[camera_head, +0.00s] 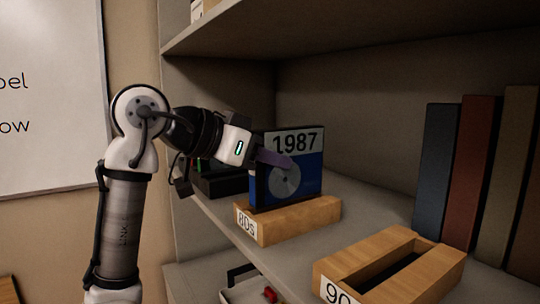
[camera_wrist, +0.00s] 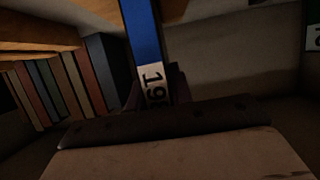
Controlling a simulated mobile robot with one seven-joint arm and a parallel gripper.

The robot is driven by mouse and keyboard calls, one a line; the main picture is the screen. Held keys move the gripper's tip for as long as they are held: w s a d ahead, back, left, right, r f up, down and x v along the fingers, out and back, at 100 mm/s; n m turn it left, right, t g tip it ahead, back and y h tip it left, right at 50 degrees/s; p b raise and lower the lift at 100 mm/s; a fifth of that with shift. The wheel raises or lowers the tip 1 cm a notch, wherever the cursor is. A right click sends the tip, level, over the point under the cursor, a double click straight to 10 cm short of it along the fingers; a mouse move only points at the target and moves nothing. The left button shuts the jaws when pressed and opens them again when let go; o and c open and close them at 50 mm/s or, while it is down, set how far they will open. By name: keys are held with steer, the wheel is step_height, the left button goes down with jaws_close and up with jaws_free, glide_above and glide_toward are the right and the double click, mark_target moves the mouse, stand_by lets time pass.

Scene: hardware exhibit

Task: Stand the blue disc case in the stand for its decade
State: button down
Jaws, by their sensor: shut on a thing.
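The blue disc case (camera_head: 309,172) is labelled 1987 and shows a grey disc on its face. My gripper (camera_head: 274,158) is shut on its left edge and holds it upright. The case is at the wooden stand labelled 80s (camera_head: 300,219), its lower edge meeting the stand's top in the picture. I cannot tell how deep it sits in the slot, which is hidden. A second wooden stand, labelled 90s (camera_head: 447,262), has an empty slot and is at the front right. In the wrist view the blue case (camera_wrist: 143,35) runs up from between the fingers.
Several upright books or binders (camera_head: 436,165) stand at the right of the shelf. A dark box (camera_head: 220,181) sits behind my gripper at the left. An upper shelf board (camera_head: 350,22) hangs overhead. A light tray (camera_head: 258,292) with a red item is below.

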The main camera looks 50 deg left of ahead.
steer(key=shift+f, duration=0.15)
stand_by(0.4)
steer(key=shift+f+b, duration=0.95)
steer(key=shift+f, duration=0.4)
steer(key=c, duration=1.2)
jaws_free()
steer(key=shift+o, duration=0.2)
steer(key=shift+s+a+p, duration=0.2)
steer(key=shift+s+p, duration=0.1)
steer(key=shift+s, duration=1.7)
steer(key=shift+s+a+p, duration=0.15)
steer(key=shift+s+p, duration=0.1)
steer(key=shift+s, duration=1.75)
